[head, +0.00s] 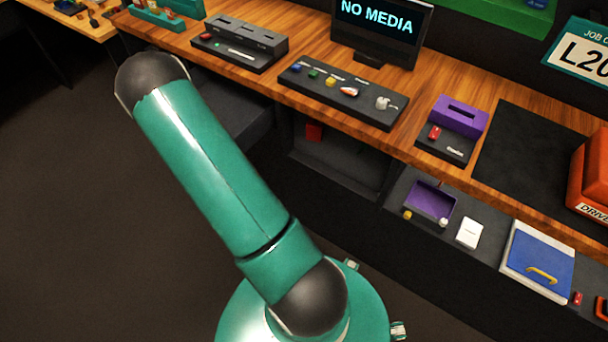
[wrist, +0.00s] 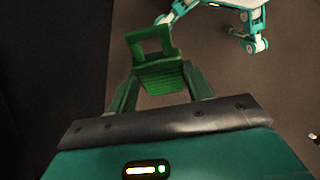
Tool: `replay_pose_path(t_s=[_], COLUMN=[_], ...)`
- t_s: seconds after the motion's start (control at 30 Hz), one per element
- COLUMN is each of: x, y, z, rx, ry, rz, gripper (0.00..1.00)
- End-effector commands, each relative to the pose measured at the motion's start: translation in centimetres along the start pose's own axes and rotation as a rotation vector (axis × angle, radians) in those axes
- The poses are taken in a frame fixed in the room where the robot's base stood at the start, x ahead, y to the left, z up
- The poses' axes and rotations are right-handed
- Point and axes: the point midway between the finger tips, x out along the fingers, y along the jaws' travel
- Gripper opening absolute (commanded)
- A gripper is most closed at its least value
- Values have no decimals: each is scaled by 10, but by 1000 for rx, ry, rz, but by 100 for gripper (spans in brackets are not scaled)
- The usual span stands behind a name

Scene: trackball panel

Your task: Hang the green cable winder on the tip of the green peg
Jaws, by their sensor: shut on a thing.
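The green cable winder (wrist: 160,77) shows in the wrist view as a ribbed green block with an open square frame at its far end. My gripper (wrist: 162,82) is shut on it, with one finger on each side of the ribbed part. Dark floor lies behind the winder, and it touches nothing else that I can see. In the head view only my arm shows; the gripper and the winder are out of sight there. I cannot make out the green peg in either view.
In the head view a wooden bench (head: 292,62) carries a trackball panel (head: 340,92), a monitor (head: 381,28), a grey device (head: 238,45) and a purple holder (head: 459,116). Floor at left is clear.

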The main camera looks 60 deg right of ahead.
Motion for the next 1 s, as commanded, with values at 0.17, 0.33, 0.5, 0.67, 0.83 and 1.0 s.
replay_pose_path(t_s=[0.17,0.33,0.5,0.67,0.83,1.0], x=[27,26,4,-22,-38,-39], y=[27,56,82,98,106,110], z=[89,178,253,300,321,324], rx=[-178,-318,-399,-433,-443,-442], ry=[-299,-567,-762,-869,-911,-913], rz=[70,177,283,350,380,383], gripper=[27,27,27,27,27,27])
